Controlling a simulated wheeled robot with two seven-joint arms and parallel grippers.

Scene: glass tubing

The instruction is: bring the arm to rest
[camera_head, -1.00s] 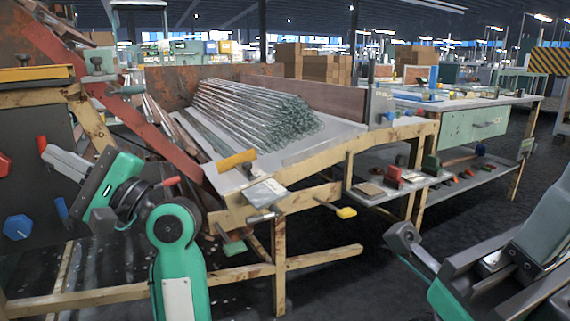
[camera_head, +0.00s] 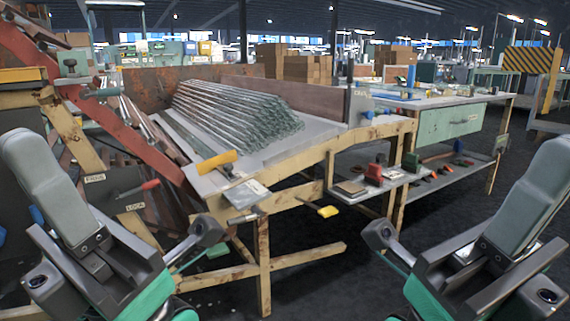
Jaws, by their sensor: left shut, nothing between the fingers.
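My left gripper (camera_head: 20,142) is at the left edge of the view, with its light grey fingers together and pointing up. Nothing is between them. Its dark palm and green wrist show below. My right gripper (camera_head: 557,150) is at the right edge in a near-mirrored pose, with its fingers also appearing together and empty. Both grippers are in front of the workbench and hold nothing.
A bundle of glass tubes (camera_head: 235,115) lies on a sloping bench (camera_head: 305,152) with a rusty, cream frame. A yellow-handled tool (camera_head: 217,161) lies at its near edge. A lower shelf (camera_head: 400,176) carries small items.

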